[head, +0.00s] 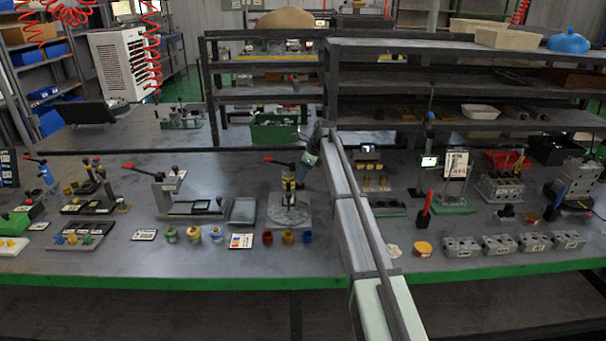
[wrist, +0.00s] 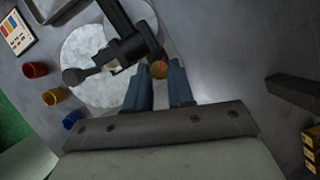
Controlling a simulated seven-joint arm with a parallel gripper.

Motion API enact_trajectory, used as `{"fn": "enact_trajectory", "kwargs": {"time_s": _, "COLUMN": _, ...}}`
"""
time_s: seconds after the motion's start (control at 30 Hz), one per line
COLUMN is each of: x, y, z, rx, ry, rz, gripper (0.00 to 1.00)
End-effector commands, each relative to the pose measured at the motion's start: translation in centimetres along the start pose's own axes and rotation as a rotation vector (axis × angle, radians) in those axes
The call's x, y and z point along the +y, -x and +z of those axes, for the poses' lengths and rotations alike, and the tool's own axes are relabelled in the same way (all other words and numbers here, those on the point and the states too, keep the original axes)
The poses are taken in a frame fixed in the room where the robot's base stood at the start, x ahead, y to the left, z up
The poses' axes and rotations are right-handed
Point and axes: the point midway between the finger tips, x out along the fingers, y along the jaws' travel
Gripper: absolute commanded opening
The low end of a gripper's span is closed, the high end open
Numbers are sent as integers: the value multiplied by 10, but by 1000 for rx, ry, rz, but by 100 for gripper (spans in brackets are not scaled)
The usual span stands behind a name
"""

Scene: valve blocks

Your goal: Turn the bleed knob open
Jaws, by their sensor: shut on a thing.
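The valve fixture stands on a round, pale grey base (head: 289,216) near the middle of the bench, with a brass-coloured upright body (head: 288,184) and a red-ended lever (head: 275,161) on top. In the wrist view the pale base (wrist: 82,50) lies under a dark lever (wrist: 120,48). A small round brass knob (wrist: 159,70) with a red spot shows at my fingertips. My gripper (wrist: 160,82) has its two blue-grey fingers on either side of the knob and is shut on it. In the head view my gripper (head: 303,172) is at the fixture's right side, its fingertips hard to make out.
Red (head: 267,238), yellow (head: 288,238) and blue (head: 307,237) cups stand in front of the fixture. A grey pad (head: 243,211) lies to its left. Several grey blocks (head: 498,244) and other fixtures stand right of my arm. Shelving (head: 380,85) rises behind the bench.

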Motion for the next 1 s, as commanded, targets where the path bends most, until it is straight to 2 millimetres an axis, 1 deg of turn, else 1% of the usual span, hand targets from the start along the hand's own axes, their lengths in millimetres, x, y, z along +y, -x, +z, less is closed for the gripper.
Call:
{"fn": "enact_trajectory", "kwargs": {"time_s": 0.17, "x": -3, "y": 0, "z": 0, "rx": 0, "ry": 100, "rz": 42, "gripper": 0}}
{"fn": "enact_trajectory", "kwargs": {"time_s": 0.7, "x": -7, "y": 0, "z": 2, "rx": 0, "ry": 505, "rz": 210, "gripper": 0}}
{"fn": "enact_trajectory", "kwargs": {"time_s": 1.0, "x": -8, "y": -1, "z": 2, "rx": 0, "ry": 637, "rz": 263, "gripper": 0}}
